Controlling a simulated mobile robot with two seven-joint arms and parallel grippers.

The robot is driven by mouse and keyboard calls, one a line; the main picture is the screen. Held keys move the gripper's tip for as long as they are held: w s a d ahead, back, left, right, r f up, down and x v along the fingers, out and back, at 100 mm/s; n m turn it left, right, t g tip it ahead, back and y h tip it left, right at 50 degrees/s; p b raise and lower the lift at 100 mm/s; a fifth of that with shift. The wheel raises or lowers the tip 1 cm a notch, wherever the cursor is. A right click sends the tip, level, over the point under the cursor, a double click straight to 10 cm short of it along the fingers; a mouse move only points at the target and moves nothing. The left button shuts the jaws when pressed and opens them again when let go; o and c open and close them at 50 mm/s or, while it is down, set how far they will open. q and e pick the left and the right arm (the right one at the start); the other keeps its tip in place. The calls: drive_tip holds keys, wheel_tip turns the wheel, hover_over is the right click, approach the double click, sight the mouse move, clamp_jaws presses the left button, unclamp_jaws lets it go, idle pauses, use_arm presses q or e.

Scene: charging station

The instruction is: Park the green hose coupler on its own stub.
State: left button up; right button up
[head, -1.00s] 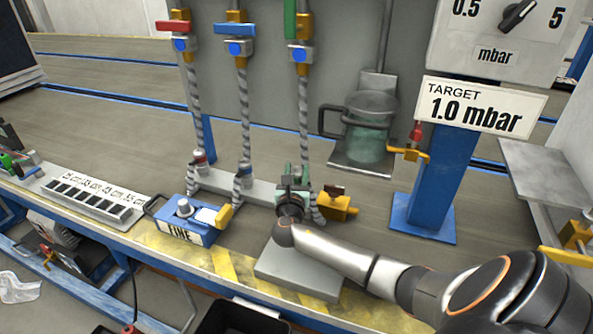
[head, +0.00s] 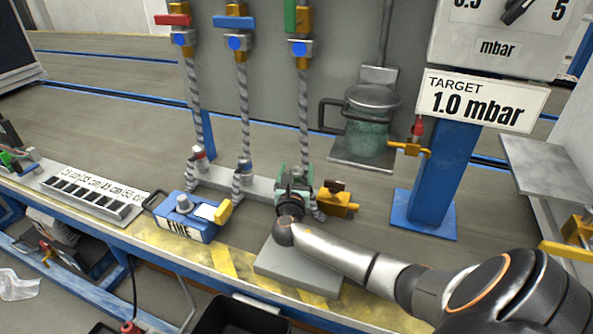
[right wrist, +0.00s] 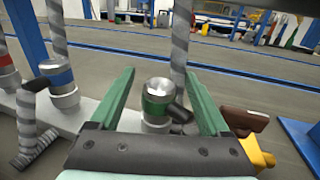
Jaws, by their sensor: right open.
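My right gripper (head: 293,182) is over the right end of the grey stub bar (head: 257,194). In the right wrist view its two green fingers (right wrist: 160,73) are open, one on each side of a silver-topped fitting with a green band, the green coupler (right wrist: 158,104). Gaps show between it and both fingers. A dark side piece juts from its right side. The green line's striped hose (head: 303,105) comes down behind it; where the hose ends is hidden. In the head view the gripper hides the coupler. My left gripper is out of view.
Blue-banded (right wrist: 60,80) and red-banded (head: 200,160) fittings stand left on the bar. A yellow fitting (head: 340,202) sits close right of my gripper. A blue FINE box (head: 187,218) is to the left, a grey plate (head: 298,272) in front. A glass jar (head: 368,125) stands behind.

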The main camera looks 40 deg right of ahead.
drive_tip(key=shift+s+a, duration=0.2)
drive_tip(key=shift+a, duration=0.05)
drive_tip(key=p+v, duration=0.4)
drive_tip(key=v, duration=0.8)
drive_tip(key=shift+d, duration=0.1)
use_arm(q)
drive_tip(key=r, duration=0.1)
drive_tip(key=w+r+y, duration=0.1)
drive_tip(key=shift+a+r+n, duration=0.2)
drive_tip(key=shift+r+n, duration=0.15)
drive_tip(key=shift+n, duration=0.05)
